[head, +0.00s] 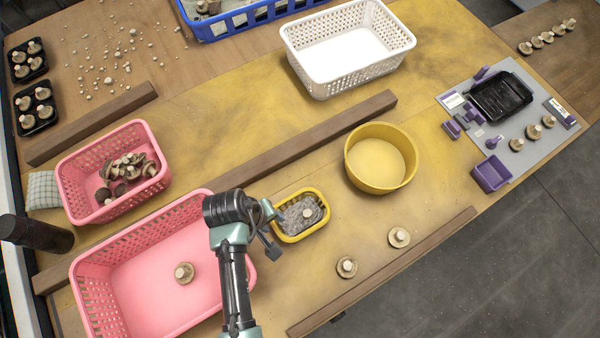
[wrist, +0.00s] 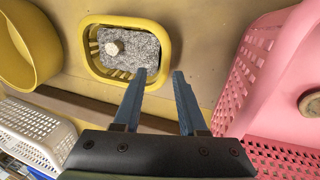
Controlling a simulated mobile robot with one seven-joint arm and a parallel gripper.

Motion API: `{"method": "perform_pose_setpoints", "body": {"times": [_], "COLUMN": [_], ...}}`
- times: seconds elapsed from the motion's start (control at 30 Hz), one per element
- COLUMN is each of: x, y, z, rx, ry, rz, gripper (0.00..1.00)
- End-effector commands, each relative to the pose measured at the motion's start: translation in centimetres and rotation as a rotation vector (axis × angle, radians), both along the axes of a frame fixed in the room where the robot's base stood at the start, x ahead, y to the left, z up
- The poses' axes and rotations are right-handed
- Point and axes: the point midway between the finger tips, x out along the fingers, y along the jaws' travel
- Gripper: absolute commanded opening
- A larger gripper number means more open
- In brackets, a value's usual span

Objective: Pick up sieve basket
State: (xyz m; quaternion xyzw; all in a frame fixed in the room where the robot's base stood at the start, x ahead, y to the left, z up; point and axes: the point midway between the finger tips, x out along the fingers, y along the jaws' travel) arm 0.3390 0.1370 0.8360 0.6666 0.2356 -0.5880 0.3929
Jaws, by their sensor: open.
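The sieve basket is most likely the small yellow slotted basket (head: 303,235), which sits on the yellow-stained table right of my gripper (head: 274,229). It holds a grey, rough-looking pad (head: 293,217) with one small mushroom (head: 307,212) on it. In the wrist view the basket (wrist: 167,48) is upright ahead of my gripper (wrist: 159,73). The gripper is open and empty. Its left fingertip overlaps the basket's lower right inside corner, and its right fingertip shows just outside the rim. I cannot tell how high the fingertips are above the rim.
A large pink basket (head: 88,268) with one mushroom stands close to my gripper's left. A round yellow bowl (head: 382,185) is to the right. A wooden rail (head: 300,140) runs behind the yellow basket; another (head: 385,270) lies in front. Two mushrooms (head: 398,238) lie between the bowl and the front rail.

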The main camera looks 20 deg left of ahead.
Motion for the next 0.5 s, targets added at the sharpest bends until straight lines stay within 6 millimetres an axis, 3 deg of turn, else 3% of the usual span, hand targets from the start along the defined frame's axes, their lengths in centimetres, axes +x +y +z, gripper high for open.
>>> {"method": "perform_pose_setpoints", "body": {"times": [0.3, 0.5], "x": [0.5, 0.7], "y": [-0.2, -0.4], "z": [-3.9, -5.0], "rx": [-0.001, 0.000], "ry": [0.001, 0.000], "rz": [0.000, 0.000], "gripper": [0.41, 0.41]}}
